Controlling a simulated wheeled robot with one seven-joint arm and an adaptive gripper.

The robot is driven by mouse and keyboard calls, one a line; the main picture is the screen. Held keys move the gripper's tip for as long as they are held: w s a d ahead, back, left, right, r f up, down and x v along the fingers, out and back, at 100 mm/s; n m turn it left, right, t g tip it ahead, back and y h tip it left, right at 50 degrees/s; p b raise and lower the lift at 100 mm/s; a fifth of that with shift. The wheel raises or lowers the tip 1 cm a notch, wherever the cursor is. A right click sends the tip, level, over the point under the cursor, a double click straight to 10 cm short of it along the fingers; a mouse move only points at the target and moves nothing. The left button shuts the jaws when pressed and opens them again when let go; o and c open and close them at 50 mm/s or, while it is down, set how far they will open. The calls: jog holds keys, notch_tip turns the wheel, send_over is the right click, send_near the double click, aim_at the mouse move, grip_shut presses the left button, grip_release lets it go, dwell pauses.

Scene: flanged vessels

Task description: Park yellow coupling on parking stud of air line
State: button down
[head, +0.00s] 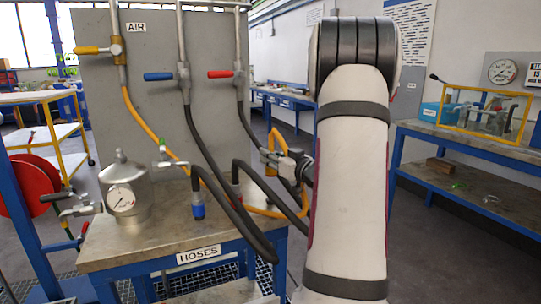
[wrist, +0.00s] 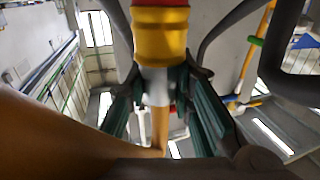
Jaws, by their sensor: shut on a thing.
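The yellow coupling (wrist: 160,38), with a red band at its top edge, is held between the teal-lined fingers of my gripper (wrist: 164,82) in the wrist view. A grey neck and an orange-yellow hose (wrist: 160,128) run from it back between the fingers. In the head view my gripper (head: 282,160) is up off the bench, right of the hoses, partly hidden by my arm. The air line's yellow hose (head: 142,122) drops from the yellow-handled valve (head: 90,50) under the AIR label and loops near my gripper. I cannot clearly make out its parking stud.
A bench (head: 143,248) marked HOSES carries a metal vessel with a gauge (head: 121,199).

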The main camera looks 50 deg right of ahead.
aim_at(275, 172)
jog(key=shift+f+b, duration=1.5)
jog(key=shift+f, duration=0.9)
jog(key=shift+f+b, duration=1.1)
jog(key=shift+f, duration=0.75)
jog(key=c, duration=1.3)
grip_release()
jog(key=v, duration=1.2)
jog(key=shift+r, duration=0.1)
